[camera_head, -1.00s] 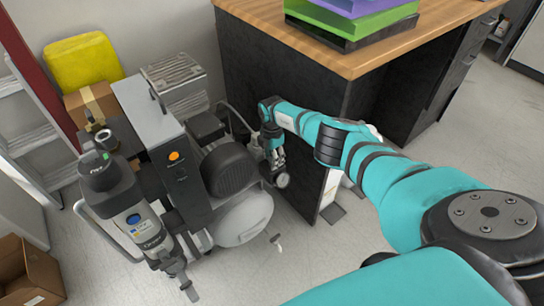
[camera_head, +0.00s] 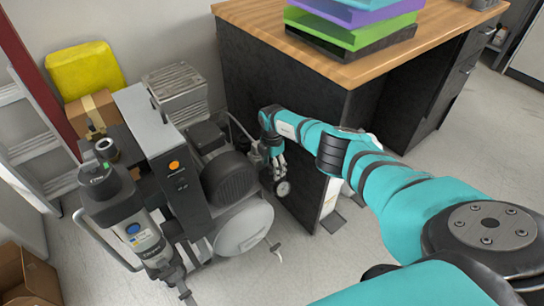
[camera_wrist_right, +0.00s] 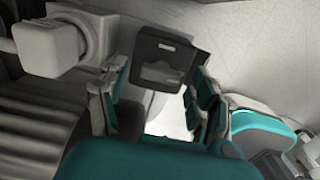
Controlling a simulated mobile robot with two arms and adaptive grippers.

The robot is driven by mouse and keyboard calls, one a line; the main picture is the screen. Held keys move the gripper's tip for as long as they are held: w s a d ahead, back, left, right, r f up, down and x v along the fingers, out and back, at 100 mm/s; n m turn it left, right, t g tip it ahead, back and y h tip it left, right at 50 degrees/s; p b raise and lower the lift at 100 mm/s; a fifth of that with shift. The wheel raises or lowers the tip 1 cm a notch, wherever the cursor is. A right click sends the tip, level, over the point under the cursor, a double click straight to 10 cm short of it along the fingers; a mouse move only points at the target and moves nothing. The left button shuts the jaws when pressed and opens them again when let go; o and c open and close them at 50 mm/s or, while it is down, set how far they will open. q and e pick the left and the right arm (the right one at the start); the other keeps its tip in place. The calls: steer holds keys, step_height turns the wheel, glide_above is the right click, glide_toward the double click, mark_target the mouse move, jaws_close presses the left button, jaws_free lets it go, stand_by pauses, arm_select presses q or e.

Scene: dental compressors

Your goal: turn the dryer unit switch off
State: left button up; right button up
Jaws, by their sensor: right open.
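The compressor and dryer assembly stands on the floor at left in the head view. Its tall grey cabinet (camera_head: 152,123) has a dark front panel with a round orange control (camera_head: 174,166); I cannot tell whether this is the dryer switch. My right gripper (camera_head: 277,168) points down beside the assembly's right side, just above a round gauge (camera_head: 283,188). In the right wrist view the gripper (camera_wrist_right: 160,92) is open, with a dark box (camera_wrist_right: 166,55) carrying a flat raised tab (camera_wrist_right: 162,75) ahead between its fingers. Contact is not clear. My left gripper is not in view.
A black motor housing (camera_head: 229,180) and pale tank (camera_head: 243,226) lie left of the gripper. A dark desk with a wooden top (camera_head: 262,22) stands close behind my right arm. A cardboard box (camera_head: 30,280) sits at lower left. Floor in front is clear.

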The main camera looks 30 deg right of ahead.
step_height(320, 180, up, 12)
steer(key=shift+f, duration=0.15)
stand_by(0.7)
